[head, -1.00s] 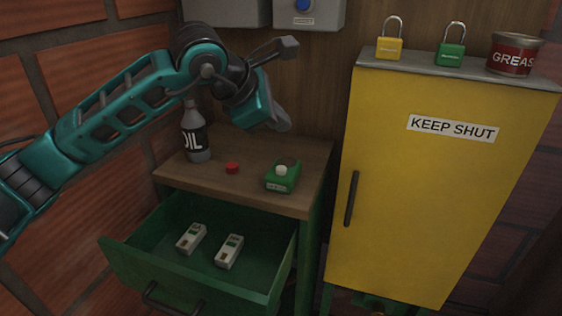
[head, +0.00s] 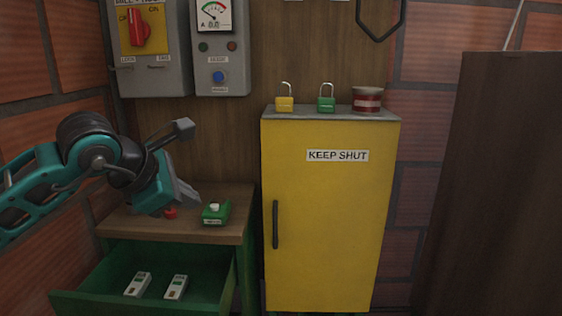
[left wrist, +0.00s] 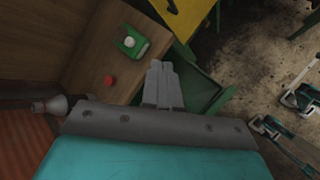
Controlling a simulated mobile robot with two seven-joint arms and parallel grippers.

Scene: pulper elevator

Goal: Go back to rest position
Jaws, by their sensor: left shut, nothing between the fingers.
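My left gripper (head: 186,194) is shut and empty. It hangs in the air in front of the wooden top (head: 238,198) of the green drawer cabinet, left of the yellow cabinet. In the left wrist view its closed fingers (left wrist: 162,86) point toward the open drawer. My right gripper is in neither view.
The green drawer (head: 205,280) stands open with two pale devices in it. A green box with a white button (head: 216,212) and a red cap (head: 170,213) are on the top. The yellow cabinet (head: 335,215) is closed, carrying two padlocks and a tin. Wall boxes hang above.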

